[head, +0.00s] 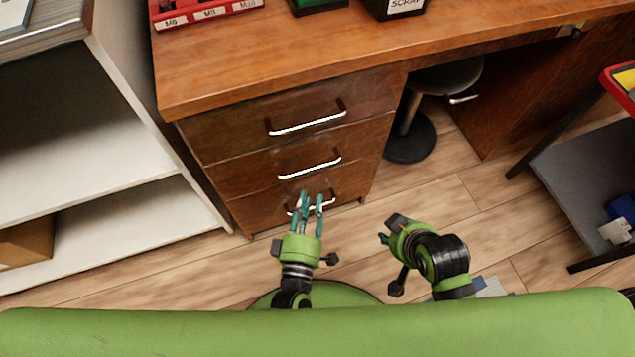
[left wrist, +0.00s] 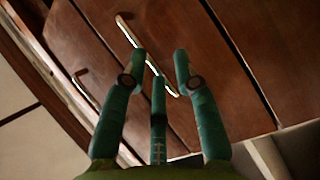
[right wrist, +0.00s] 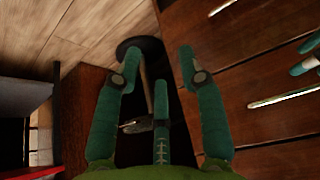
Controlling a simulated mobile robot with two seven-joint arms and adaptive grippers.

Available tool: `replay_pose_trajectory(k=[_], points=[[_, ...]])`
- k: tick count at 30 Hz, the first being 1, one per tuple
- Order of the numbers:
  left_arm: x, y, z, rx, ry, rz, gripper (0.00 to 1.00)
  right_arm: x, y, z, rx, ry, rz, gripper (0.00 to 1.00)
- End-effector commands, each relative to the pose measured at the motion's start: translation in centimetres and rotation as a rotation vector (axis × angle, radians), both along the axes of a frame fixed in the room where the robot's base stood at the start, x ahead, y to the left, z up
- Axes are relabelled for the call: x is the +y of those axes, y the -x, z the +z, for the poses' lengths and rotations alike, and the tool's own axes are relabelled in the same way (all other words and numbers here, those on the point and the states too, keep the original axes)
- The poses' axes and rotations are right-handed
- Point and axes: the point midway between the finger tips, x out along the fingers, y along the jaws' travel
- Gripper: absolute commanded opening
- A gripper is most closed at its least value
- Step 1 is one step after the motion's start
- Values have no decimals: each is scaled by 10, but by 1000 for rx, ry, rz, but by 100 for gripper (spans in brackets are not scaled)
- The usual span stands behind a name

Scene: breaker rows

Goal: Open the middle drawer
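The wooden desk has a stack of three drawers in the head view, all closed. The middle drawer (head: 262,174) has a silver bar handle (head: 309,168). The top drawer (head: 235,130) is above it and the bottom drawer (head: 262,214) below. My left gripper (head: 311,196) is open and empty, just below the middle handle in the picture, partly covering the bottom drawer's handle. In the left wrist view a bar handle (left wrist: 128,31) runs behind the spread fingers; contact is not visible. My right gripper (right wrist: 160,68) is open and empty, to the right of the drawers.
A round black stool (head: 408,140) stands under the desk, right of the drawers. A white shelf unit (head: 150,90) stands close on the left. A grey shelf (head: 590,165) is at the right.

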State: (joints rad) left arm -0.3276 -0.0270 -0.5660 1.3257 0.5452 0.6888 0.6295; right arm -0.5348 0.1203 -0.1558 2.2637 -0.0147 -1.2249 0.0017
Motion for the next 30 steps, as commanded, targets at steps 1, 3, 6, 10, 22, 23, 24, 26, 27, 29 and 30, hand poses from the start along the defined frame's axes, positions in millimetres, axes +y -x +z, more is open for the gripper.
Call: replay_pose_trajectory(k=[1,3,6,10,22,23,24,26,27,29,30], points=[[-1,-3,-2,-36,70,25,30,0,1,0,-21,-3,-1,40],[-1,-5,8,-71,145,50,30,-1,2,12,-37,-5,-2,40],[1,-6,18,-103,210,72,30,-1,4,23,-51,-6,-2,40],[1,-12,25,-115,235,82,30,0,3,31,-68,-10,-2,40],[-4,-67,35,-114,230,80,30,11,-24,47,-223,-38,19,40],[-4,-69,35,-113,229,79,30,12,-26,49,-231,-39,20,40],[-5,-71,35,-112,229,78,30,12,-27,50,-242,-42,21,40],[-5,-74,36,-111,230,78,30,13,-29,51,-252,-43,22,40],[-5,-75,36,-111,230,78,30,13,-29,52,-255,-44,22,40],[-5,-75,36,-111,230,78,30,13,-30,52,-258,-44,23,40],[-5,-75,36,-110,229,78,30,14,-30,52,-258,-44,23,40]])
